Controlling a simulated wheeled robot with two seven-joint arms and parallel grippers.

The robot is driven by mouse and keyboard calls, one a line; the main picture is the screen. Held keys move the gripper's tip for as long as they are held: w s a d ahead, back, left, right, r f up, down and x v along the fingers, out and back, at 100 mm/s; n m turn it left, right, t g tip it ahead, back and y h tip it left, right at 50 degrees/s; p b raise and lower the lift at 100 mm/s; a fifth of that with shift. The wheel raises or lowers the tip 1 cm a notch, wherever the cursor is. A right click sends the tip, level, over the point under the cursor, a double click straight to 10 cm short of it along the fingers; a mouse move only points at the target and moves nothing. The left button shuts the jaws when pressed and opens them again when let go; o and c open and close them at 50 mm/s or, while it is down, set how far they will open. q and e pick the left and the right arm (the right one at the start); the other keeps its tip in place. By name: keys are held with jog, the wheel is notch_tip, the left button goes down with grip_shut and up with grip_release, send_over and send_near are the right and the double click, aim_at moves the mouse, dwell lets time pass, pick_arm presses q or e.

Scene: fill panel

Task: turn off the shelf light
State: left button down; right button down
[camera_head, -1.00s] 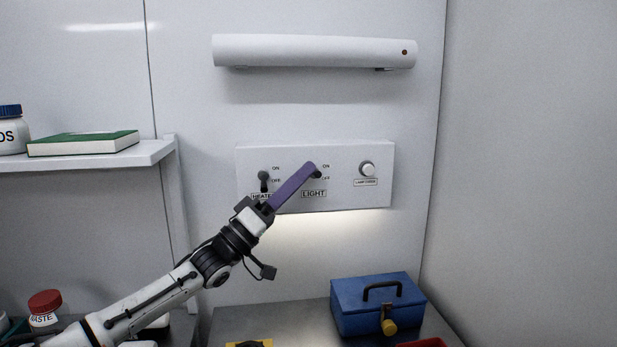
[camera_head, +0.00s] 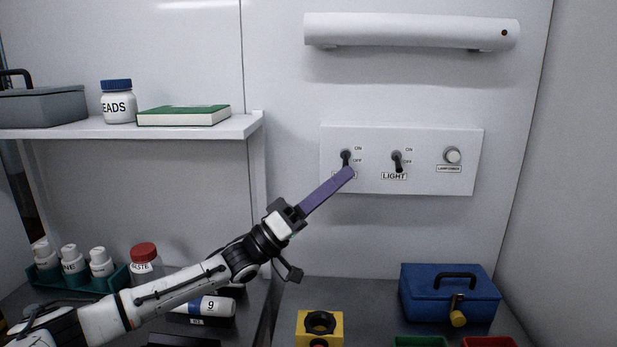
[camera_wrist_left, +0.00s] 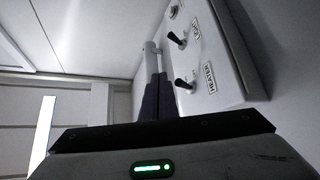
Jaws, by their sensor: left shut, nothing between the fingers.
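The white switch panel (camera_head: 466,177) is on the back wall, with ON above OFF beside each lever. The LIGHT lever (camera_head: 398,163) points down, toward OFF; it also shows in the wrist view (camera_wrist_left: 178,41). The HEATER lever (camera_head: 346,157) is to its left, pointing down, and shows in the wrist view (camera_wrist_left: 186,83). The shelf light's white tube (camera_head: 410,32) hangs above, and no glow shows on the wall. My left gripper (camera_head: 347,173), with long purple fingers, is shut and empty. Its tips overlap the HEATER label, left of the LIGHT lever. My right gripper is not in view.
A round lamp-check knob (camera_head: 452,155) is at the panel's right. A shelf (camera_head: 190,129) with a jar, book and grey case is at the left. A blue box (camera_head: 450,298) and a yellow block (camera_head: 303,325) stand on the counter below. The wall around the panel is clear.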

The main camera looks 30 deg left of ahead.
pick_arm(q)
jog(key=s+a+p, duration=0.1)
jog(key=s+a, duration=0.2)
jog(key=s, duration=0.2)
jog(key=shift+a, duration=0.4)
